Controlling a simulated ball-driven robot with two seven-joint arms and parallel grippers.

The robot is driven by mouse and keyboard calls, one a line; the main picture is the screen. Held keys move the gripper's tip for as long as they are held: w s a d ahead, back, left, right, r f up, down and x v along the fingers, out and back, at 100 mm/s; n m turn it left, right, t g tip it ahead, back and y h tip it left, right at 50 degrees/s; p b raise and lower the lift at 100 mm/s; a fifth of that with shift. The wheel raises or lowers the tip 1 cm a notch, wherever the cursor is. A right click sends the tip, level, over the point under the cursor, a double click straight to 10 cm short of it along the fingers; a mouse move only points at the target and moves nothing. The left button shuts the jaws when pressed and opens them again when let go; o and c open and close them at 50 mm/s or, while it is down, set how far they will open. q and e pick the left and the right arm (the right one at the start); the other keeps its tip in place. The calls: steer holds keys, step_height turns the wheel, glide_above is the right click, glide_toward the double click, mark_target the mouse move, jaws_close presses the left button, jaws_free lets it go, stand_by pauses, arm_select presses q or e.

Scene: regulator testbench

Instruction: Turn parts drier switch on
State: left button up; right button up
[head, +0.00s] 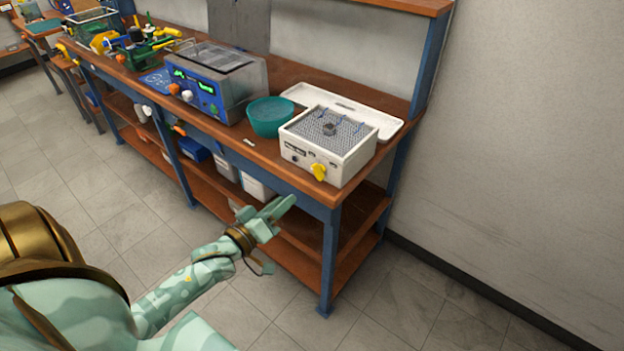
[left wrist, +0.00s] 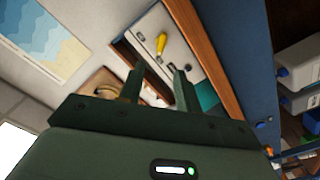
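The parts drier (head: 315,160) is a white box with a mesh top at the right end of the bench. A yellow switch (head: 319,172) sits on its front face, and its exact setting is too small to tell. The white front (left wrist: 150,32) and the yellow switch (left wrist: 161,43) also show in the left wrist view, just beyond the fingertips. My left gripper (head: 284,208) is in front of and below the bench edge, apart from the switch. Its two fingers (left wrist: 158,78) are spread and empty in the left wrist view. My right gripper is not in view.
The wooden bench (head: 262,153) has a front edge between my gripper and the drier. A teal bowl (head: 269,117) and a blue-fronted metal bath (head: 215,82) stand left of the drier. A white tray (head: 365,112) lies behind it. The floor right of the bench is clear.

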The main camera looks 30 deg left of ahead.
mark_target(315, 174)
arm_select(q)
steer(key=w, duration=0.3)
steer(key=w+b, duration=0.1)
steer(key=w, duration=0.3)
steer(key=w+b, duration=0.1)
steer(key=w, duration=0.3)
steer(key=shift+w+d+f, duration=0.1)
steer(key=shift+w+d, duration=0.1)
steer(key=shift+d, duration=0.15)
jaws_close()
